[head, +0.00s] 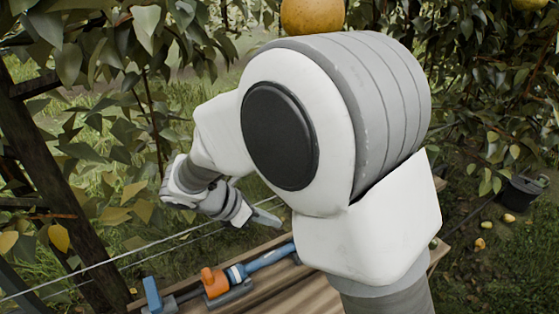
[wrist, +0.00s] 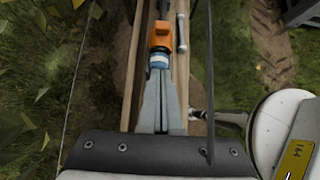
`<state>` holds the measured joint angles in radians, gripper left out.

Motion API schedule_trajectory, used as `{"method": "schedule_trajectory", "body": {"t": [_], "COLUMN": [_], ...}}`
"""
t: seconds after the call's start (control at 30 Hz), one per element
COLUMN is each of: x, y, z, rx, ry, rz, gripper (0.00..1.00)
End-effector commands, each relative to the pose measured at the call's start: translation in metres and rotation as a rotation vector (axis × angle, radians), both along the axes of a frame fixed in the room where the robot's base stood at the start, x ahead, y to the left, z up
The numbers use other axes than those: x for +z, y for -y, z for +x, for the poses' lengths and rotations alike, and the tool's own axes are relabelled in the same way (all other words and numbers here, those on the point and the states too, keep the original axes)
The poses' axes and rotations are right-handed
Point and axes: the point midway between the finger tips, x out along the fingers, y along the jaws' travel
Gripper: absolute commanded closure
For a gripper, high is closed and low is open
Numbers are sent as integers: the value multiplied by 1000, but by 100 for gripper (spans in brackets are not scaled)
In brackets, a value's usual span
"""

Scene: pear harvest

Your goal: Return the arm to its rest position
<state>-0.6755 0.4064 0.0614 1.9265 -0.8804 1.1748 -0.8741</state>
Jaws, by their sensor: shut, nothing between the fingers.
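My arm fills the middle of the head view, bent over at a large white and grey joint. My gripper (head: 268,219) hangs to the left of that joint, its fingers pointing down and right above a wooden bench (head: 318,298). In the wrist view my gripper (wrist: 159,76) shows its two grey fingers together, with nothing between them. Beyond the fingertips lies a tool with an orange part (wrist: 161,37), on the bench. The same orange part (head: 214,281) shows in the head view, beside a blue handle (head: 268,258).
Wires run past the bench's left side. A wooden post (head: 45,170) stands at the left among leaves. A pear (head: 312,15) hangs just above my arm's large joint. At the right are a dark bucket (head: 524,191) and several fallen pears (head: 509,218) on the grass.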

Motion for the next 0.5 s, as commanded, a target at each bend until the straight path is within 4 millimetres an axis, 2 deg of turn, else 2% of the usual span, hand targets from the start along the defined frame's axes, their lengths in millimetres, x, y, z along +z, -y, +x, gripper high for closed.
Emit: {"method": "schedule_trajectory", "body": {"t": [0.17, 0.27, 0.5], "x": [14, 30, 65], "y": [19, 43, 99], "z": [-6, -18, -61], "rx": [-95, -231, -636], "ry": [36, 87, 245], "rz": [71, 169, 457], "gripper": [100, 100, 100]}}
